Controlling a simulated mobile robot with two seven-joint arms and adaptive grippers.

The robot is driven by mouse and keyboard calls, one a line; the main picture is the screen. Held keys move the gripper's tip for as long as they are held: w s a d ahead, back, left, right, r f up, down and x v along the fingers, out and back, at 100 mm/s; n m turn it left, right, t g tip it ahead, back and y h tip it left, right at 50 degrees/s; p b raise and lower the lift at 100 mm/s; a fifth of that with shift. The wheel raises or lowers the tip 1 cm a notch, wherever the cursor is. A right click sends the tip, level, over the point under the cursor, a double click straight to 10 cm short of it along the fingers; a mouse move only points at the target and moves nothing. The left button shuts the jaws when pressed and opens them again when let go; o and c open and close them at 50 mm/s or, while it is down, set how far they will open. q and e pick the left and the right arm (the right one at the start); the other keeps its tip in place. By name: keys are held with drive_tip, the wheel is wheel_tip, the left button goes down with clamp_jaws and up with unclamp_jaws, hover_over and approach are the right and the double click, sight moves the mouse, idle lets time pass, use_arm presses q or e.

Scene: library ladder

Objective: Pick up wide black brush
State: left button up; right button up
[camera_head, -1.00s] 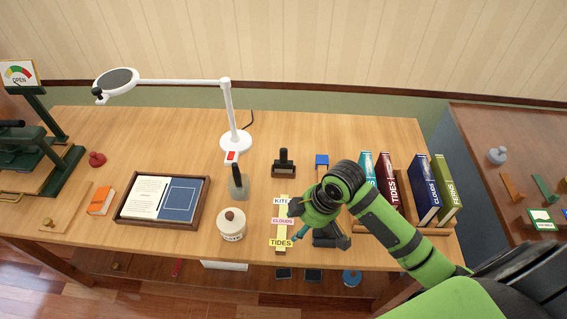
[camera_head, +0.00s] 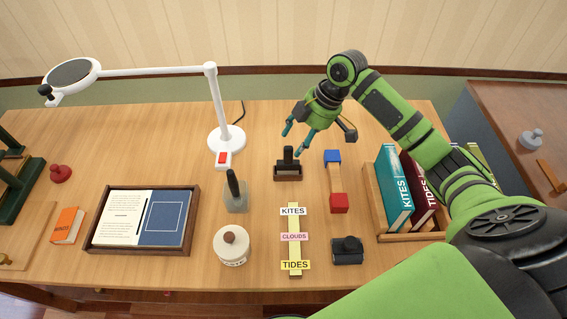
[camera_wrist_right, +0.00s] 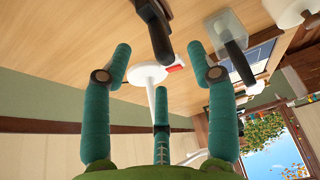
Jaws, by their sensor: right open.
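The wide black brush appears to be the upright black handle (camera_head: 288,154) set in a dark brown block-like base (camera_head: 288,173), in the middle of the table. The fingers also show spread in the right wrist view (camera_wrist_right: 165,70). My left gripper is not in view.
A grey tool with a black handle (camera_head: 236,195) stands to the left, near the white lamp base (camera_head: 227,140). A red and blue-ended block (camera_head: 336,183), labelled strip (camera_head: 295,250), black object (camera_head: 347,250), lidded jar (camera_head: 231,250) and book rack (camera_head: 415,236) stand around.

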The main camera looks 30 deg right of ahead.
sight(288, 153)
drive_tip(key=p+x, duration=0.1)
drive_tip(key=x, duration=0.2)
drive_tip(key=shift+w, duration=0.15)
drive_tip(key=p+x, duration=0.1)
drive_tip(key=x, duration=0.2)
drive_tip(key=shift+w+f, duration=0.1)
drive_tip(key=shift+f, duration=0.4)
drive_tip(key=c, duration=1)
clamp_jaws()
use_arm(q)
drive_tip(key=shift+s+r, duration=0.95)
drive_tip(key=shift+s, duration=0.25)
